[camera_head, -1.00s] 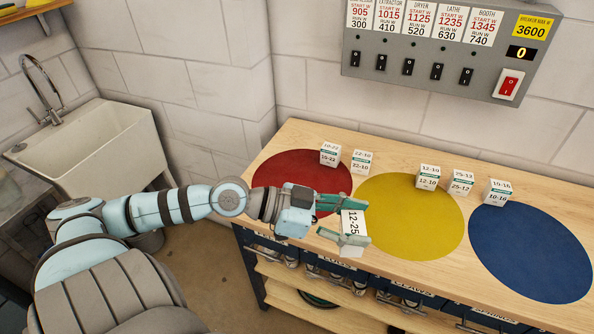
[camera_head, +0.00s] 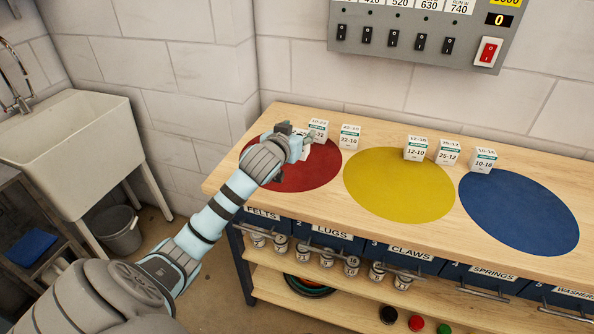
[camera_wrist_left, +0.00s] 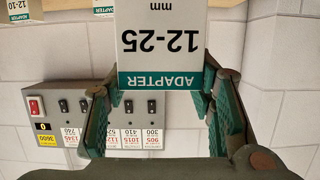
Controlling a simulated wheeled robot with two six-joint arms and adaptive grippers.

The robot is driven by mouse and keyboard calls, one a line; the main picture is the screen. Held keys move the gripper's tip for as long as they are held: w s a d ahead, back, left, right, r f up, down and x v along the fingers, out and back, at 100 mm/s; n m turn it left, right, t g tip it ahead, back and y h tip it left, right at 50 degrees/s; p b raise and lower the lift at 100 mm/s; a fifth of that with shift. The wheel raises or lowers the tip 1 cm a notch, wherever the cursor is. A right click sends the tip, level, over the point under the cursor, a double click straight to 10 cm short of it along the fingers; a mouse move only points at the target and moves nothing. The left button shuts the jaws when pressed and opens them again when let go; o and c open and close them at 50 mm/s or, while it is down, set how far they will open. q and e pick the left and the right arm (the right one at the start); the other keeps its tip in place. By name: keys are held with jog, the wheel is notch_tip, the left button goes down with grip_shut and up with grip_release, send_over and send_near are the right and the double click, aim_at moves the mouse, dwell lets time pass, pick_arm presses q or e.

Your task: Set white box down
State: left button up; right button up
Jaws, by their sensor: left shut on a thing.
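My left gripper (camera_head: 294,141) is over the red circle (camera_head: 318,174) on the bench. It is shut on a white box (camera_wrist_left: 160,42) labelled "ADAPTER 12-25 mm", which appears upside down between the green fingers in the left wrist view. In the head view only a small part of this box (camera_head: 304,153) shows beside the gripper, and the wrist hides the rest. I cannot tell whether its base touches the bench. My right gripper is not in view.
White boxes (camera_head: 319,127) and (camera_head: 350,138) stand behind the red circle, close to my gripper. Several more stand behind the yellow circle (camera_head: 400,187) and blue circle (camera_head: 520,212). A grey switch panel (camera_head: 420,52) hangs above. The front of the red circle is clear.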

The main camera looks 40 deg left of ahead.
pick_arm(q)
jog(key=f, duration=0.5)
jog(key=shift+w+b, duration=0.25)
jog(key=shift+b, duration=0.1)
notch_tip(320, 180, down, 4)
jog(key=shift+w+f+b, duration=0.1)
jog(key=shift+f+b, duration=0.15)
jog(key=shift+b, duration=0.35)
jog(key=shift+f, duration=0.2)
jog(key=shift+r, duration=0.1)
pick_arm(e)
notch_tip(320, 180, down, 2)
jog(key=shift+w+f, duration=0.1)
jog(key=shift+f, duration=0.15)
pick_arm(q)
jog(key=o, duration=1.2)
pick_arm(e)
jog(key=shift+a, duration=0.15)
pick_arm(q)
jog(key=p+v, duration=0.2)
jog(key=v, duration=1)
jog(key=shift+p, duration=0.3)
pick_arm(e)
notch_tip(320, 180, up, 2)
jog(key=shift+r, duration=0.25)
